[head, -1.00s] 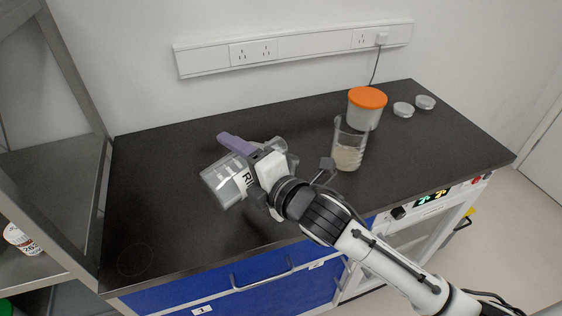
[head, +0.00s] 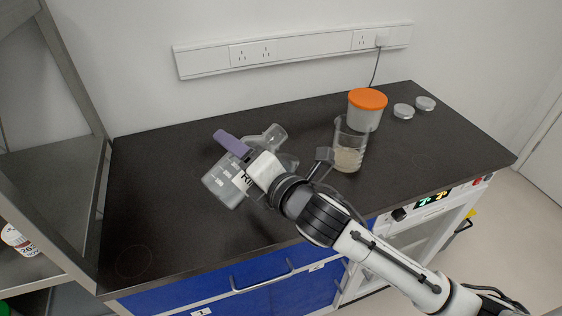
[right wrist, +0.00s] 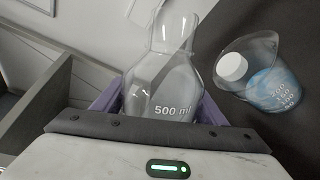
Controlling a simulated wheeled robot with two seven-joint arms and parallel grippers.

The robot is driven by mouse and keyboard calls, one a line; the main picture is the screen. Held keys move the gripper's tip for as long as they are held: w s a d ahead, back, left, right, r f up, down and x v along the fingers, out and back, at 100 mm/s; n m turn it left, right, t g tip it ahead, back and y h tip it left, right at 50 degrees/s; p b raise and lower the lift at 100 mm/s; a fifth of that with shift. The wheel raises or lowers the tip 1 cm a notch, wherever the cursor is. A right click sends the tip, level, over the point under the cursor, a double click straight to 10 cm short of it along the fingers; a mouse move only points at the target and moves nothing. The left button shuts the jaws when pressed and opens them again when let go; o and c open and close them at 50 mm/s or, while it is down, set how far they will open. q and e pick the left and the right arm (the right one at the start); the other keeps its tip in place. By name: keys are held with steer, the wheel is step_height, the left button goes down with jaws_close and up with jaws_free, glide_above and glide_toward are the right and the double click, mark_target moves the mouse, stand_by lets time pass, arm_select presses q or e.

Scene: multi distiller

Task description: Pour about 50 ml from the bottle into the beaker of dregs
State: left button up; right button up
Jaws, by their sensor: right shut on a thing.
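A clear glass bottle (head: 222,184) is held tilted above the left-middle of the bench, its neck pointing up and right toward the beaker's side. The right wrist view shows its "500 ml" mark on the bottle (right wrist: 172,100); its liquid level is hard to tell. My right gripper (head: 245,152) is shut on the bottle with its purple fingers. The beaker (head: 350,150) stands upright to the right, with cloudy beige dregs in its lower part. The beaker also shows in the right wrist view (right wrist: 265,75), apart from the bottle. My left gripper is not in view.
A tub with an orange lid (head: 367,99) stands just behind the beaker. Two small clear dishes (head: 414,105) lie at the back right. A metal-framed shelf (head: 55,175) borders the bench on the left. The black bench top (head: 165,160) is clear at left.

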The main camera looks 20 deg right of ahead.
mark_target(242, 140)
steer(key=shift+w+r+n, duration=0.1)
steer(key=shift+r+n, duration=0.2)
steer(key=shift+r, duration=0.5)
steer(key=shift+w+d+f+n+t+h, duration=0.15)
steer(key=shift+d+n, duration=0.1)
steer(key=shift+n, duration=0.35)
steer(key=shift+w+d+f+n+t+h, duration=0.15)
steer(key=shift+d+n, duration=0.1)
steer(key=shift+n, duration=0.35)
steer(key=shift+w+d+r+n+t, duration=0.15)
steer(key=shift+d+r+n, duration=0.1)
steer(key=shift+n, duration=0.25)
steer(key=shift+s+d+r+n+t, duration=0.15)
steer(key=shift+r+n, duration=0.1)
steer(key=shift+n, duration=0.25)
steer(key=shift+a+f+n, duration=0.2)
steer(key=shift+f+n, duration=0.25)
steer(key=shift+n, duration=0.05)
steer(key=shift+a+f+n+h, duration=0.2)
steer(key=shift+n+h, duration=0.1)
steer(key=shift+n, duration=0.4)
steer(key=r+n, duration=0.1)
steer(key=n, duration=0.1)
steer(key=r+n+t, duration=0.1)
steer(key=shift+s+a+r, duration=0.15)
steer(key=shift+a+r, duration=0.1)
steer(key=shift+r, duration=0.1)
steer(key=shift+r+n, duration=0.75)
steer(key=shift+n, duration=0.05)
